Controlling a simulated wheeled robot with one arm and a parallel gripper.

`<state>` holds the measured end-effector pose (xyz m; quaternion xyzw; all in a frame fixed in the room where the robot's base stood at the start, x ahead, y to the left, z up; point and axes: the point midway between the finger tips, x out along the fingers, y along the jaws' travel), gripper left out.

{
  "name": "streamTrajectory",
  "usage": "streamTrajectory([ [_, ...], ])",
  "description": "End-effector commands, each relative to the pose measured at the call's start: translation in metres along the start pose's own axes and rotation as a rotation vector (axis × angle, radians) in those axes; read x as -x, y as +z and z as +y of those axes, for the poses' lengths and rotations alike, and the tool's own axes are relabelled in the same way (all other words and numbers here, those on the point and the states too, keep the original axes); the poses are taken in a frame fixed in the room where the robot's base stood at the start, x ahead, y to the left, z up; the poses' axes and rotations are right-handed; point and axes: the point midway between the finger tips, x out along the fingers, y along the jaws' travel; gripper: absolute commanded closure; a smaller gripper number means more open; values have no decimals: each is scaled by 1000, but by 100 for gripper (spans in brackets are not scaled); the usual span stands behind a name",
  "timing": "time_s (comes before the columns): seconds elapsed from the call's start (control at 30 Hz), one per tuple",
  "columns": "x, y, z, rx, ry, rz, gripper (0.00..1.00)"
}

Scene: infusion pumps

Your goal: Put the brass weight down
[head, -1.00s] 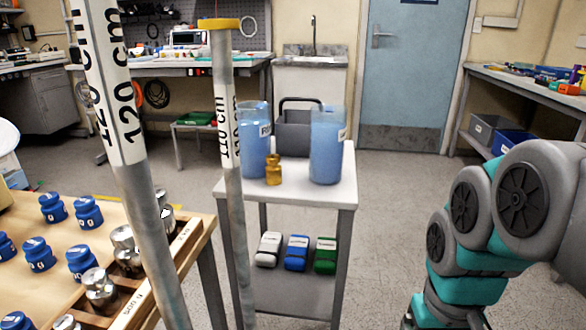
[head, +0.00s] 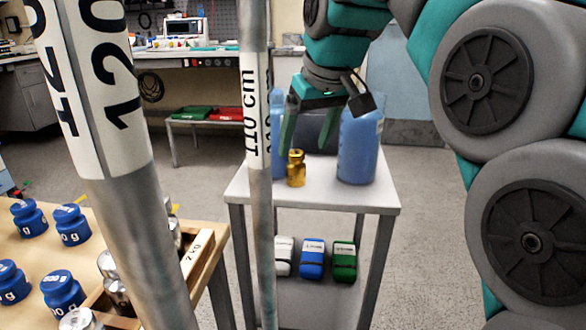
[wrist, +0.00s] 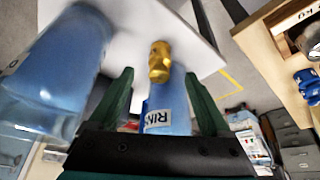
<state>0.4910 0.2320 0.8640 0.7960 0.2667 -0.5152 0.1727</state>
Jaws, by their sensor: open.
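The brass weight (head: 296,168) stands upright on the white top of the small trolley (head: 335,196), near its left side. It also shows in the wrist view (wrist: 159,62), beyond the fingertips. My gripper (head: 306,143) is open and empty, just above and behind the weight in the head view. In the wrist view my gripper (wrist: 158,78) has its two green fingers wide apart, with the weight lined up between them but seemingly not touching either one.
A blue-filled jug (head: 359,145) stands right of the weight; another (head: 277,120) is partly hidden behind my gripper. Two upright poles stand in front. A wooden table (head: 60,255) with blue and steel weights is at left. Coloured packs (head: 313,258) lie on the lower shelf.

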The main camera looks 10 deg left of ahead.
Motion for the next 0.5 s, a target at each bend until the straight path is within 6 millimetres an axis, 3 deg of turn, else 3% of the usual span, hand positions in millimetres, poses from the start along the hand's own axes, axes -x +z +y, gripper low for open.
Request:
streamTrajectory([
  [0.5, -51, -6, -1, 1, 0, -5, 19],
])
